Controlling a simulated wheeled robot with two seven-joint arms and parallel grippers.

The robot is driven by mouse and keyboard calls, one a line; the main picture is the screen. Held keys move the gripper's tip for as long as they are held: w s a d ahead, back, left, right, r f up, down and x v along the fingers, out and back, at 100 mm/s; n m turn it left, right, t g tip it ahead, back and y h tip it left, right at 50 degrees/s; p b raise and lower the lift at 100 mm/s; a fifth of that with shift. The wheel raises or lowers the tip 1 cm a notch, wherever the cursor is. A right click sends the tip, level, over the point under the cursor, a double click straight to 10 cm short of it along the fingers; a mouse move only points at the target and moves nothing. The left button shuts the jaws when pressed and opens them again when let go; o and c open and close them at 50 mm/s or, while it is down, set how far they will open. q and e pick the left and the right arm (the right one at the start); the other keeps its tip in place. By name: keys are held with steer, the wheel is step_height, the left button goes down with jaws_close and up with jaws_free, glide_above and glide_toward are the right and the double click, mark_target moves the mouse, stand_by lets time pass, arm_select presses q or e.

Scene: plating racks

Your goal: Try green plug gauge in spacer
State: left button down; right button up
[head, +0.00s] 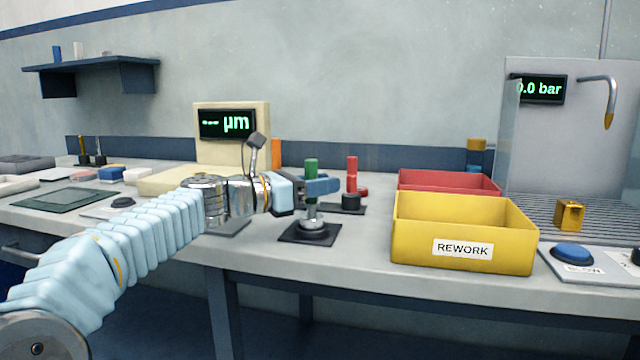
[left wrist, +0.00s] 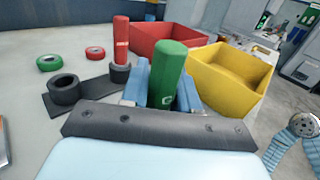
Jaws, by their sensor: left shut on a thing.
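My left gripper (head: 318,187) is shut on the green plug gauge (head: 311,169), which stands about upright between the fingers. The gauge's green handle also fills the middle of the left wrist view (left wrist: 167,75). Its bare metal lower end shows below the fingers in the head view. Directly under it a silver ring, apparently the spacer (head: 313,227), lies on a black square pad (head: 296,237). The metal end meets the ring in the picture, but I cannot tell how far it is inside. The left wrist view hides the ring. My right gripper is out of view.
A red plug gauge (head: 352,170) stands in a black holder, with an empty black socket (left wrist: 64,90) beside it. A yellow REWORK bin (head: 420,245) and a red bin (head: 450,182) stand to the right. A gauge display (head: 227,124) is behind my arm.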

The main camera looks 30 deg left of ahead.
arm_select(q)
steer(key=shift+f+b, duration=0.6)
steer(key=shift+f, duration=0.25)
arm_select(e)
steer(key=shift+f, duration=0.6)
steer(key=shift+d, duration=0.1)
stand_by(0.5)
arm_select(q)
steer(key=shift+r, duration=0.25)
steer(key=shift+r+p, duration=2.35)
steer(key=shift+p, duration=0.25)
step_height(320, 180, up, 2)
steer(key=p, duration=0.2)
steer(key=shift+r+p, duration=0.25)
steer(key=shift+p, duration=0.05)
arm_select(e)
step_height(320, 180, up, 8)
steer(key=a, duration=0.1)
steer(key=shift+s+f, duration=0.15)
